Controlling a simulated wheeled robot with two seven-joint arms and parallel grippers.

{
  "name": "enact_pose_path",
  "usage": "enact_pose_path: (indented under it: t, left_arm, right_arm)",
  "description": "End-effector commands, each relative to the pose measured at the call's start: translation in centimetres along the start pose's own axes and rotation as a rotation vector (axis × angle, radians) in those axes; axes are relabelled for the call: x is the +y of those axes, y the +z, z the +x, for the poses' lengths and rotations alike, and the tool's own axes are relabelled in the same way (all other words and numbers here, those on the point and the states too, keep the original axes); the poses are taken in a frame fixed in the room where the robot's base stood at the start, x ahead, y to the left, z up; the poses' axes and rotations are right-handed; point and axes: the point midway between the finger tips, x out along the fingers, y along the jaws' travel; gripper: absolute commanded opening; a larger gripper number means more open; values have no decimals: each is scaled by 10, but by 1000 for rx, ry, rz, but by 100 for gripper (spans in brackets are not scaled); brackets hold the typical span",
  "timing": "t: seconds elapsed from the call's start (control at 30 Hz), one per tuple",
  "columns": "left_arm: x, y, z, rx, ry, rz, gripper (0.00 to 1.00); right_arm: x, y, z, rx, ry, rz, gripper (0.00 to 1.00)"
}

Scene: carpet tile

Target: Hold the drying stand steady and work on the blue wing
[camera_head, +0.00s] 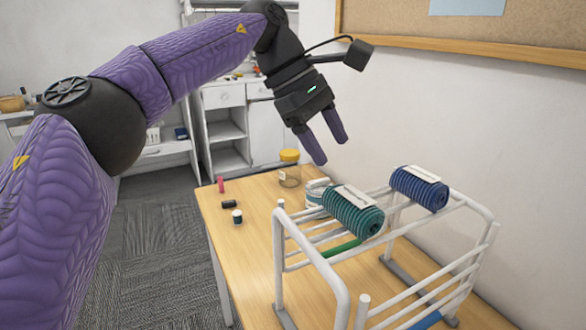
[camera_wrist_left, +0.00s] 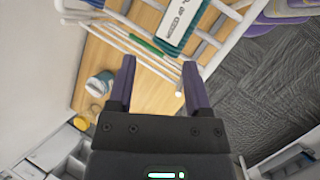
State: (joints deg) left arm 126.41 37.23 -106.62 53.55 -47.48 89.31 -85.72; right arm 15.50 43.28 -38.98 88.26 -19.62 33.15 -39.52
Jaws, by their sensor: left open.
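The white drying stand (camera_head: 345,290) stands on the wooden table, with a teal rolled towel (camera_head: 353,212) and a blue rolled towel (camera_head: 419,188) across its top bars. A blue strip (camera_head: 428,320), perhaps the blue wing, shows low on the stand at the bottom edge, partly cut off. A green strip (camera_head: 341,248) shows on its far side. My left gripper (camera_head: 331,150) is open and empty, above and beyond the stand, apart from it. In the left wrist view, white bars (camera_wrist_left: 112,30), the green strip (camera_wrist_left: 147,46) and the teal towel (camera_wrist_left: 178,30) lie beyond the fingers. My right gripper is out of view.
A yellow-lidded jar (camera_head: 289,170) and a white-lidded container (camera_head: 317,190) stand behind the stand. A pink item (camera_head: 221,184), a black item (camera_head: 229,204) and a small bottle (camera_head: 237,216) are near the table's left edge. A wall rises at the right.

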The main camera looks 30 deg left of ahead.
Motion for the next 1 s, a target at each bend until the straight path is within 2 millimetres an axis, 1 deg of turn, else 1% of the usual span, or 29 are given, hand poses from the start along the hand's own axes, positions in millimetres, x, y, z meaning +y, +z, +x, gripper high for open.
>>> enact_pose_path:
  t: [0.03,0.1,0.2,0.33,0.47,0.6,0.73,0.83,1.0]
  left_arm:
    - [-7,-8,10,83,-91,64,64]
    - [-19,-22,17,199,-229,149,64]
    - [-32,-36,20,322,-407,236,64]
    - [-43,-45,21,399,-547,285,64]
    - [-54,-56,35,406,-573,293,64]
    - [-69,-70,60,407,-565,291,64]
    - [-80,-82,79,411,-563,287,64]
    - [-85,-88,89,411,-562,288,64]
    - [-88,-90,94,411,-559,288,64]
  right_arm:
    - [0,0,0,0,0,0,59]
    - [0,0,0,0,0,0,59]
    - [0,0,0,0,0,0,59]
    - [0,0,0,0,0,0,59]
    - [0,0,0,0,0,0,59]
    - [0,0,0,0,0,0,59]
    - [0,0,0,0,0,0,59]
    - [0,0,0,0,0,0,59]
    - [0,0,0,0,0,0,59]
